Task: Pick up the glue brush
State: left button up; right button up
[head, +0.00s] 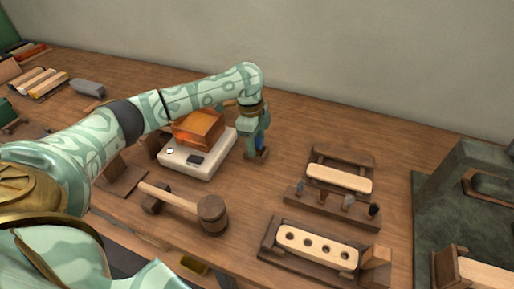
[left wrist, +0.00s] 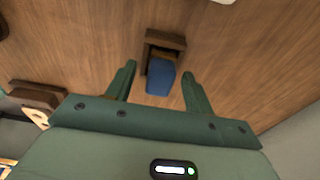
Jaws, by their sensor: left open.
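What appears to be the glue brush (left wrist: 160,80) shows in the left wrist view as a blue piece at a small dark wooden holder (left wrist: 166,41). My left gripper (left wrist: 158,68) is open, with one finger on each side of the blue piece and a gap on both sides. In the head view my left gripper (head: 257,146) points down behind the right side of the white scale, and the holder (head: 260,156) shows only partly beneath it. The gripper hides most of the brush there. My right gripper is not in view.
The white scale (head: 207,168) bears an orange-brown block (head: 199,128). A wooden mallet (head: 211,213) lies in front. A rack with several small tools (head: 334,208) and a pale drilled block (head: 316,246) stand to the right. The tabletop right of the gripper is clear.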

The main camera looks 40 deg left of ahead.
aim_at(258, 139)
pick_arm(q)
jog(key=c, duration=1)
jog(key=shift+c, duration=0.2)
jog(key=shift+r, duration=0.15)
